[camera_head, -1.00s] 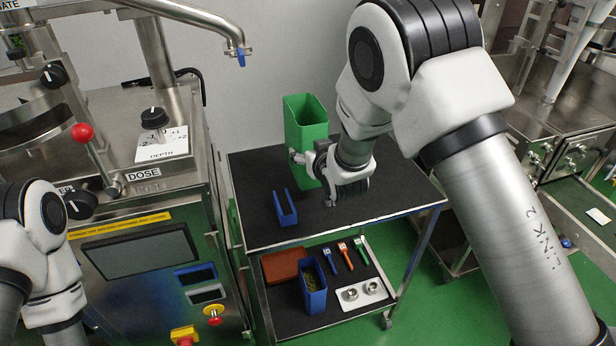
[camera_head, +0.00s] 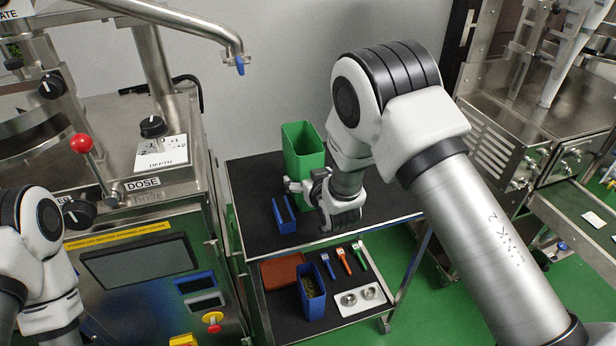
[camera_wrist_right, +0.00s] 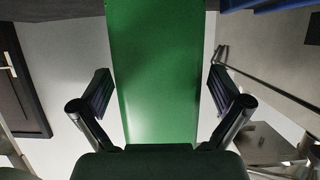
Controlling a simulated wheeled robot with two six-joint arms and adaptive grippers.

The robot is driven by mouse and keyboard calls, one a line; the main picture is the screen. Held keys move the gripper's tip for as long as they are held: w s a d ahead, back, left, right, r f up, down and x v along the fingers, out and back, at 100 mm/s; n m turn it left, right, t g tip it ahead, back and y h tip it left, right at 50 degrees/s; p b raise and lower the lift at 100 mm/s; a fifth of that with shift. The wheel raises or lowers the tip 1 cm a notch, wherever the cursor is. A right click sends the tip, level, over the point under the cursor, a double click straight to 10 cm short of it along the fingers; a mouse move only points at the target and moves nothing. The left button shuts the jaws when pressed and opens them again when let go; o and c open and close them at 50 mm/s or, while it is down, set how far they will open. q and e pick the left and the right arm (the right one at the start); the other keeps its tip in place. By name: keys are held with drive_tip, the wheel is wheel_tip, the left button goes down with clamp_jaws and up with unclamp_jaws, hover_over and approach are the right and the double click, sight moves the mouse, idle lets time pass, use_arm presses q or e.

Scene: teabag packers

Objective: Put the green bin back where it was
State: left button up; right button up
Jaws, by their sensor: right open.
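The green bin (camera_head: 303,148) stands upright, open end up, on the black top of the steel cart (camera_head: 257,178). My right gripper (camera_head: 298,186) is at the near side of the bin, low down. In the right wrist view the green bin (camera_wrist_right: 158,70) lies between the two fingers of the right gripper (camera_wrist_right: 161,90), with a gap on each side. The gripper is open. The bin's lower part is partly hidden by my gripper in the head view. My left arm shows at the left edge, but its gripper is out of view.
A blue holder (camera_head: 284,216) stands on the cart top close left of the gripper. The lower shelf has a blue bin (camera_head: 311,293), a brown block (camera_head: 283,271), several coloured tools and a white tray (camera_head: 362,299). The dosing machine (camera_head: 120,220) is left of the cart.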

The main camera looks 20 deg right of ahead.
drive_tip(key=shift+r, duration=0.1)
drive_tip(key=b+v, duration=0.2)
drive_tip(key=v, duration=1)
drive_tip(key=s+d+f+g, duration=0.2)
drive_tip(key=s+f+g, duration=0.2)
drive_tip(key=s+f, duration=0.55)
drive_tip(key=s+d+f+g, duration=0.2)
drive_tip(key=s+f+g, duration=0.2)
drive_tip(key=s+f, duration=0.55)
drive_tip(key=s+d+f+g, duration=0.1)
drive_tip(key=s+f+g, duration=0.4)
drive_tip(key=s+f, duration=0.4)
drive_tip(key=s, duration=0.4)
drive_tip(key=shift+d+f+m+g, duration=0.35)
drive_tip(key=shift+m+g, duration=0.05)
